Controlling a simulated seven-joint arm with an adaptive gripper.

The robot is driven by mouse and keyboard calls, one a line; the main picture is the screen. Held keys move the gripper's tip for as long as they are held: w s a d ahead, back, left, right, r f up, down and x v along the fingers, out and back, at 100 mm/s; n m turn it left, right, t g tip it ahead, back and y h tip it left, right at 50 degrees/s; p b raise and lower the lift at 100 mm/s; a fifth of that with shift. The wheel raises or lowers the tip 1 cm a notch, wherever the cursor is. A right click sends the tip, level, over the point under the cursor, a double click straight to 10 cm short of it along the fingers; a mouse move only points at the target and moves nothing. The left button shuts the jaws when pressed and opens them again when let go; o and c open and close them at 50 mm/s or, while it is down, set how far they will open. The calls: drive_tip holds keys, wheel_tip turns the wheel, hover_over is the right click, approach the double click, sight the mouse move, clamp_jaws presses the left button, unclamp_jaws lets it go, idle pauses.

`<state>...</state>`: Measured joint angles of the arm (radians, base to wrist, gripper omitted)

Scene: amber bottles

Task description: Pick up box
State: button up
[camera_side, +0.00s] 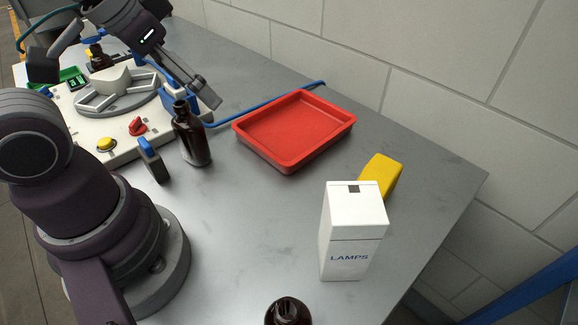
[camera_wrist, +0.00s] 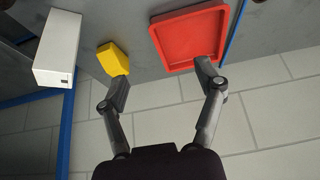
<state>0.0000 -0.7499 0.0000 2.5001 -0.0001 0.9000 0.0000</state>
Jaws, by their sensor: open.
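The white box (camera_side: 351,240) marked LAMPS stands upright on the grey table, towards the right in the side view. In the wrist view the white box (camera_wrist: 58,47) is at the upper left, outside the fingers. My gripper (camera_side: 130,80) is at the upper left of the side view, above the white machine and well away from the box. In the wrist view my gripper (camera_wrist: 163,84) has its two fingers spread wide with nothing held between them.
A yellow block (camera_side: 381,175) sits just behind the box. A red tray (camera_side: 293,130) lies mid-table. A dark amber bottle (camera_side: 190,138) stands left of it, and another bottle (camera_side: 288,312) is at the bottom edge. The white machine (camera_side: 115,100) fills the left. Tiled wall (camera_side: 440,110) bounds the back.

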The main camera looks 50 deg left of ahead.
drive_tip(key=o, duration=0.4)
drive_tip(key=m+g+h, duration=0.2)
drive_tip(key=m+h, duration=0.1)
drive_tip(key=m, duration=0.5)
approach(360, 217)
wheel_tip(360, 217, down, 3)
drive_tip(key=w+a, duration=0.2)
drive_tip(key=a, duration=0.1)
drive_tip(key=x, duration=0.3)
drive_tip(key=d+x, duration=0.1)
drive_tip(key=x, duration=0.3)
drive_tip(key=d+x, duration=0.1)
drive_tip(key=x, duration=0.2)
